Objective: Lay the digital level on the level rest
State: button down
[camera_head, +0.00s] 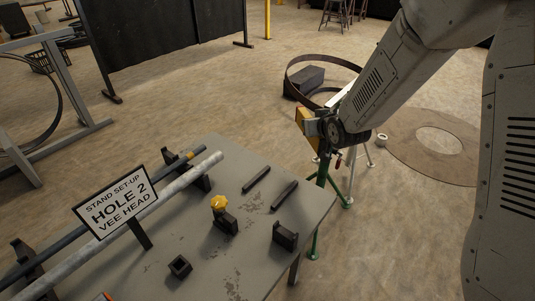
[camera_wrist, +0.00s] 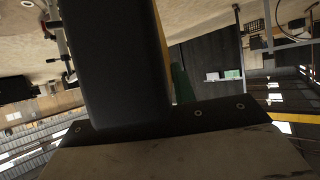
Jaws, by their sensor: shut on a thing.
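My gripper (camera_head: 314,126) is beyond the table's right far corner, raised near a green-legged stand. It is shut on a yellow-and-dark thing, which I take to be the digital level (camera_head: 302,118); my wrist and arm hide part of it. In the wrist view the held level (camera_wrist: 115,65) is a large dark slab with a yellow edge, close to the camera. Two parallel dark bars (camera_head: 285,195) lie on the grey table (camera_head: 225,160) near its right side. They look like the level rest, but no label confirms this. The level is apart from them.
A sign reading "HOLE 2 VEE HEAD" (camera_head: 117,202) and a long pipe (camera_head: 150,192) in vee supports occupy the table's left. A yellow-knobbed block (camera_head: 219,204), a dark bracket (camera_head: 285,236) and a square socket (camera_head: 180,266) stand nearer. A steel ring (camera_head: 300,72) lies behind my gripper.

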jog(key=s+a+f+n+g+y, duration=0.4)
jog(key=s+a+f+n+y, duration=0.2)
jog(key=a+f, duration=0.5)
jog(key=shift+s+a+n, duration=0.55)
jog(key=shift+a+n, duration=0.15)
jog(key=shift+a, duration=0.15)
jog(key=shift+s+d, duration=0.25)
jog(key=shift+f, duration=1.45)
dwell(1.8)
jog(key=c, duration=1.1)
grip_release()
jog(key=shift+o, duration=0.2)
jog(key=o, duration=1.1)
jog(key=shift+c, duration=0.2)
